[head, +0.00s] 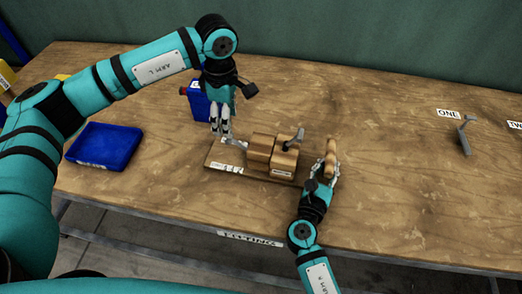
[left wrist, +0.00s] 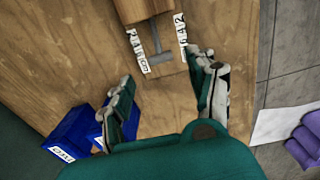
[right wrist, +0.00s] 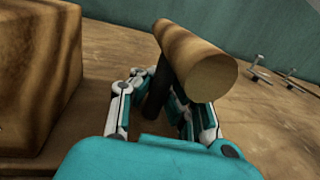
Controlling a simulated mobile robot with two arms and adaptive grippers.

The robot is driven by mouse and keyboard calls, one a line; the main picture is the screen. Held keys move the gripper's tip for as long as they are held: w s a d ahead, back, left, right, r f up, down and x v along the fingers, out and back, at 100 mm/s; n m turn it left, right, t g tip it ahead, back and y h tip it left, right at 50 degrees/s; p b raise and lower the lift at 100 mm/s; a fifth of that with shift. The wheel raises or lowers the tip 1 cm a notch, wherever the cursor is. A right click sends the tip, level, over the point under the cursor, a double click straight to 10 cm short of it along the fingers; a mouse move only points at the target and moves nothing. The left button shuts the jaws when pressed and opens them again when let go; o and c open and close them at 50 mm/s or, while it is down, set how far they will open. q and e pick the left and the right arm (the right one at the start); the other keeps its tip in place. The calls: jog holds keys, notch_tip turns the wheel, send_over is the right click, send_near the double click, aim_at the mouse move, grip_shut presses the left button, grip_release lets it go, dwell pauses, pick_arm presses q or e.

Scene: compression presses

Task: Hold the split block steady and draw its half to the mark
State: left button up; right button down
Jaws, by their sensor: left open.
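The split wooden block stands on a flat wooden base (head: 224,155) with scale strips. Its left half (head: 258,147) and right half (head: 284,160) sit close together. A grey T-shaped pull (left wrist: 155,50) sticks out of the left half, between two number strips. My left gripper (head: 222,136) is open above the pull's outer end. Its fingers (left wrist: 165,85) are spread, with no contact visible. My right gripper (right wrist: 160,100) closes around the dark stem of a wooden round-bar handle (right wrist: 200,60), right of the block. The fingertips are partly hidden behind the bar.
A blue tray (head: 104,146) lies at the left, and a blue box (head: 199,104) stands behind my left gripper. A dark lever (head: 294,141) sits on the block. A grey fixture (head: 464,135) stands near the ONE label at the right. The table between is clear.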

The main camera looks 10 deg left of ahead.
aim_at(250, 150)
pick_arm(q)
jog(key=shift+f, duration=3.85)
grip_shut()
